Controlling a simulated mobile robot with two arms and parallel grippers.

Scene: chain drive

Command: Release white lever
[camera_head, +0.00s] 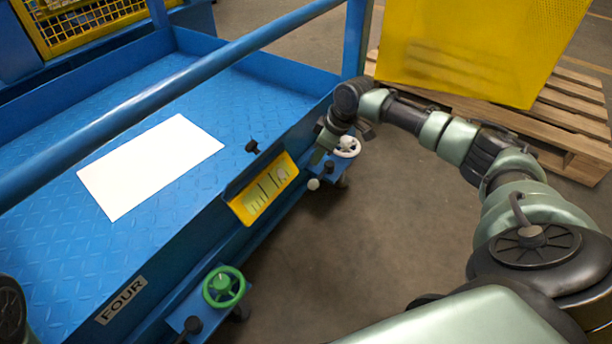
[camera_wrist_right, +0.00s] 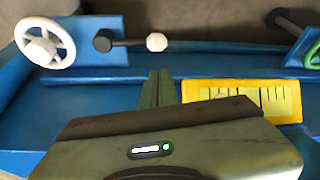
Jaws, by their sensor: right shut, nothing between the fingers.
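The white lever is a dark rod with a white knob; the knob shows in the wrist view (camera_wrist_right: 156,42) and in the head view (camera_head: 313,184). It sticks out from a blue bracket, beside the white handwheel (camera_wrist_right: 45,43), which also shows in the head view (camera_head: 347,147). My right gripper (camera_head: 317,159) is shut and empty at the cart's side. In the wrist view its fingertips (camera_wrist_right: 160,75) lie just below the white knob, with a small gap in the picture. My left gripper is not in view.
A yellow slotted plate (camera_head: 264,190) sits on the blue cart's side (camera_head: 180,240), near the right gripper. A green handwheel (camera_head: 224,287) with a dark lever (camera_head: 192,324) is at the near end. A yellow bin (camera_head: 480,45) stands on a wooden pallet (camera_head: 575,115). Open floor lies beside the cart.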

